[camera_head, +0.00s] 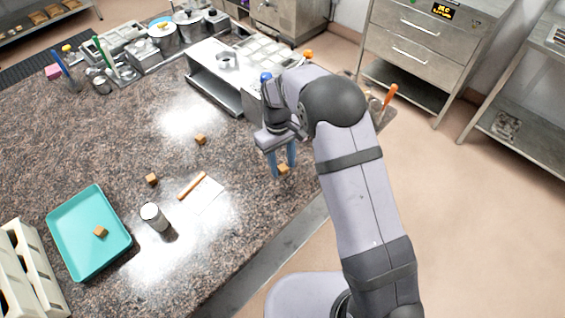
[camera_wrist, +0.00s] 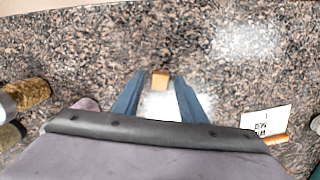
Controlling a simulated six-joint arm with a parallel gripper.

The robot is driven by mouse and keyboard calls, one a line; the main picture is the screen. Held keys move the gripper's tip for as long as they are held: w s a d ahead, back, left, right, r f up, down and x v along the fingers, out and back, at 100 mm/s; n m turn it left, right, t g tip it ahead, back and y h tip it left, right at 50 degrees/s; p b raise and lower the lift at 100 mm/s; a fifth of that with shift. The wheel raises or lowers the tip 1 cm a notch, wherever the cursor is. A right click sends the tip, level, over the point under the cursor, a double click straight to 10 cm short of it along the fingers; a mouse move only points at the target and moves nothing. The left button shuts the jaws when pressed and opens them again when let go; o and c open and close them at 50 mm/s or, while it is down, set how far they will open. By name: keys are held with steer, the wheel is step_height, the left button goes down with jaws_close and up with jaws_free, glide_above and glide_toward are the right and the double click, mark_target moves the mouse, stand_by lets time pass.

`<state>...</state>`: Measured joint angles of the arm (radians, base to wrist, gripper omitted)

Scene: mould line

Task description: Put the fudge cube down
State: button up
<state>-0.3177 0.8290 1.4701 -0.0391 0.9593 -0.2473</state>
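A small brown fudge cube (camera_head: 283,169) sits on the speckled counter near its front edge. It also shows in the wrist view (camera_wrist: 160,80), between my fingertips with a gap on each side. My gripper (camera_head: 282,170) points down over it with its two blue fingers apart, so it is open and not clamped on the cube. More fudge cubes lie on the counter, one at the middle (camera_head: 200,139) and one further left (camera_head: 152,179). Another cube (camera_head: 100,232) lies in the teal tray (camera_head: 62,217).
A white card (camera_head: 209,197) with an orange-brown stick (camera_head: 191,186) lies left of my gripper, near a lidded jar (camera_head: 153,216). A metal shelf unit (camera_head: 213,91) and pots (camera_head: 163,37) stand at the back. Counter between is clear.

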mark_target(284, 166)
steer(key=r+b, duration=0.2)
steer(key=w+r+b, duration=0.1)
steer(key=r, duration=0.2)
steer(key=shift+a+r+b, duration=0.15)
steer(key=shift+r+b, duration=0.2)
steer(key=shift+r, duration=0.8)
steer(key=shift+s+d+r, duration=0.1)
steer(key=shift+s+d, duration=0.15)
steer(key=shift+d, duration=0.15)
steer(key=s+d+m, duration=0.2)
steer(key=s+d, duration=0.2)
steer(key=s, duration=0.3)
steer(key=s+d+f+m, duration=0.1)
steer(key=s+d+m, duration=0.1)
steer(key=s+d, duration=0.2)
steer(key=s+d+f+m+t, duration=0.1)
steer(key=s+d, duration=0.4)
steer(key=s, duration=0.6)
steer(key=shift+m+y, duration=0.4)
steer(key=shift+m, duration=0.5)
steer(key=shift+o, duration=0.5)
steer(key=shift+s+d, duration=0.15)
steer(key=shift+s, duration=0.25)
steer(key=shift+f, duration=0.1)
